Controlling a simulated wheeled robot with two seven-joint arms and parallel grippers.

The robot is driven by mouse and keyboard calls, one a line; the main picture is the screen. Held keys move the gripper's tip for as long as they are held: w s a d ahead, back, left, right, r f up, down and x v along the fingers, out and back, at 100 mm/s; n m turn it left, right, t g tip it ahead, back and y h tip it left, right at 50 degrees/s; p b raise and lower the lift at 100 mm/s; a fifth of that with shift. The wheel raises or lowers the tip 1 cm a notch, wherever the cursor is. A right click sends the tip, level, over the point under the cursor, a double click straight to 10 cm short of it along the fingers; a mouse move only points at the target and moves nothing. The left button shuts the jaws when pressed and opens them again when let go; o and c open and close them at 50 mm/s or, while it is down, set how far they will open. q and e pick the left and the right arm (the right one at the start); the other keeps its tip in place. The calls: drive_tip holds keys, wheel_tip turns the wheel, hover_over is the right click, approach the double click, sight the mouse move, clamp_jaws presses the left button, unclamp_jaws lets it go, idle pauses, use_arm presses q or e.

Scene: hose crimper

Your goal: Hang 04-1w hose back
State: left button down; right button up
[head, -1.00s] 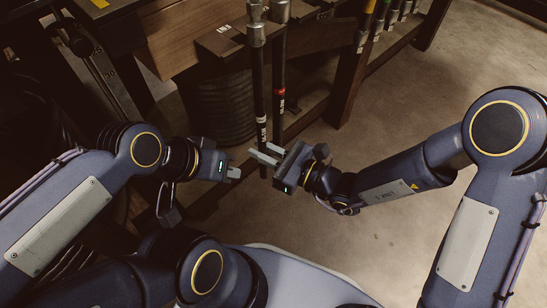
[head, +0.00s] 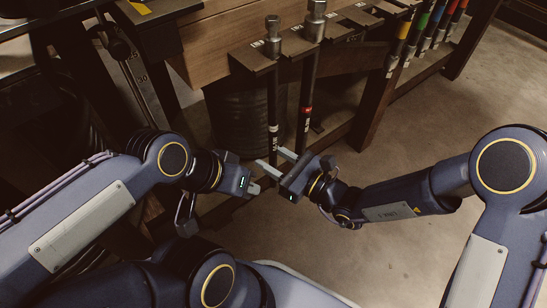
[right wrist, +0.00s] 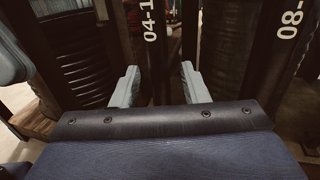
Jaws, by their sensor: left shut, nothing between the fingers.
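The hose marked 04-1 (head: 273,101) is a dark upright tube with a silver fitting on top and a white label low down. It hangs at a holder plate (head: 247,57) on the rack. Its label (right wrist: 150,25) also shows in the right wrist view; the end of the marking is cut off. My right gripper (head: 274,158) is open at the hose's lower part; in its wrist view the fingers (right wrist: 159,86) stand apart with the dark tube seen between them. I cannot tell if they touch it. My left gripper (head: 254,189) is shut and empty, lower left of the right one.
A second hose with a red band (head: 307,100) hangs just to the right; its 08 label (right wrist: 292,20) shows in the wrist view. Several colour-banded hoses (head: 420,35) hang further right. A dark ribbed drum (head: 235,115) stands behind. The floor (head: 420,130) at right is clear.

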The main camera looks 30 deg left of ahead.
drive_tip(key=s+d+p, duration=0.1)
drive_tip(key=d+p, duration=0.1)
drive_tip(key=d, duration=0.5)
drive_tip(key=shift+d, duration=0.35)
idle(0.4)
